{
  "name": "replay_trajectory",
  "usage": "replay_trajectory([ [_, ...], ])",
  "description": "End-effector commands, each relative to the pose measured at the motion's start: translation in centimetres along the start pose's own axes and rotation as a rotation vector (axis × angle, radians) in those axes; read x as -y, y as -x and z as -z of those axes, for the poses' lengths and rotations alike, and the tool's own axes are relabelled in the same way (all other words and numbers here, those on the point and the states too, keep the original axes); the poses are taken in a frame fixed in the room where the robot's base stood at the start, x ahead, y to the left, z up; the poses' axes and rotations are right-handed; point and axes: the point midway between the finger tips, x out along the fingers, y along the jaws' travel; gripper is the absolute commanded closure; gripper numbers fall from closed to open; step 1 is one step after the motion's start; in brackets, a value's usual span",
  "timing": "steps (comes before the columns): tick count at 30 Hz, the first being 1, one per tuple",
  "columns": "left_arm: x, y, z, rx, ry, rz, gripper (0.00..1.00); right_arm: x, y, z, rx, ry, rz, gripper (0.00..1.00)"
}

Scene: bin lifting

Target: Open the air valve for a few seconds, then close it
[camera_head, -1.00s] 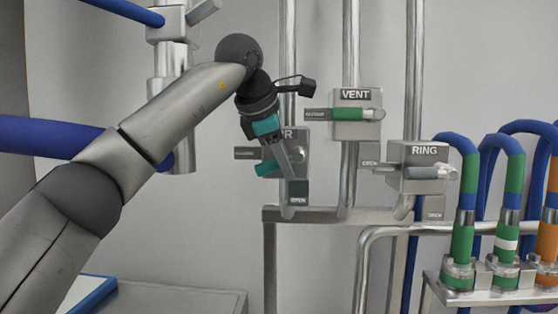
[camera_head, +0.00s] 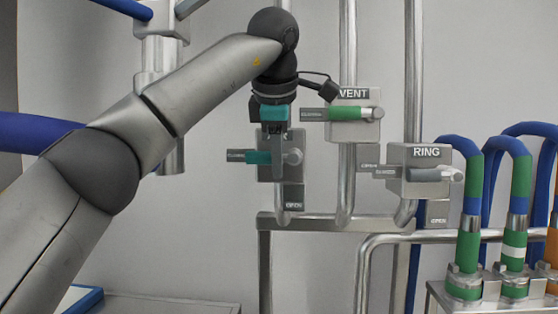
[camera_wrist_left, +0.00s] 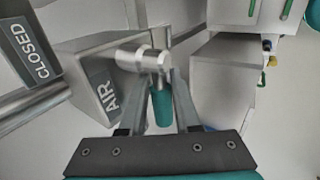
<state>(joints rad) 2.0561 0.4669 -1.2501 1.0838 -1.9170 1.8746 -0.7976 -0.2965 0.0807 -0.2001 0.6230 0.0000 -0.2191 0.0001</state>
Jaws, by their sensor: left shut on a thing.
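The air valve is a grey box (camera_head: 270,139) on a vertical pipe, with a teal handle (camera_head: 255,157). The handle lies about level, pointing left along the plate marked CLOSED (camera_head: 236,156). The plate marked OPEN (camera_head: 293,204) is below the box. My left gripper (camera_head: 279,165) points down in front of the valve and is shut on the handle, hiding part of it and the box's label. In the left wrist view, the teal handle (camera_wrist_left: 162,106) lies between the fingers, beside the metal hub (camera_wrist_left: 146,60) and the AIR label (camera_wrist_left: 108,96). My right gripper is not in view.
The VENT valve (camera_head: 352,112), with a green handle, is close at the upper right of my gripper. The RING valve (camera_head: 424,165) is farther right. Vertical pipes run behind them. Banded hoses (camera_head: 513,200) stand at the far right. The wall at left is partly covered by my arm.

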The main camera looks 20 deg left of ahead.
Motion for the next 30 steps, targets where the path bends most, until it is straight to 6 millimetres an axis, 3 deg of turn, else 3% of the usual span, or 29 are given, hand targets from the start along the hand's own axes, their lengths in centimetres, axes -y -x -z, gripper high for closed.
replay_trajectory([
  [6, -0.1, 0.1, 0.0, -0.002, -0.002, -0.003, 1.0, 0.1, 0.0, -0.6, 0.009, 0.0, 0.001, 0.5],
  [7, -0.1, 0.1, 0.0, -0.002, -0.002, -0.003, 0.66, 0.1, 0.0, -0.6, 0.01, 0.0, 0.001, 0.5],
  [9, -0.1, 0.1, 0.0, -0.001, -0.002, -0.003, 0.58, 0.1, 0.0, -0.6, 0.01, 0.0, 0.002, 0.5],
  [20, -0.1, 0.6, 0.0, 0.001, 0.0, -0.003, 0.57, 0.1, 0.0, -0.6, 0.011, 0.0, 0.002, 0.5],
  [26, -0.1, 4.0, -0.1, 0.002, 0.0, -0.005, 0.57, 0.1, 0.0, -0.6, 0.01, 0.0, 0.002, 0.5],
  [30, -0.1, 7.6, -0.1, 0.002, 0.0, -0.006, 0.57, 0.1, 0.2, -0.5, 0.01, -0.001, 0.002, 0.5],
])
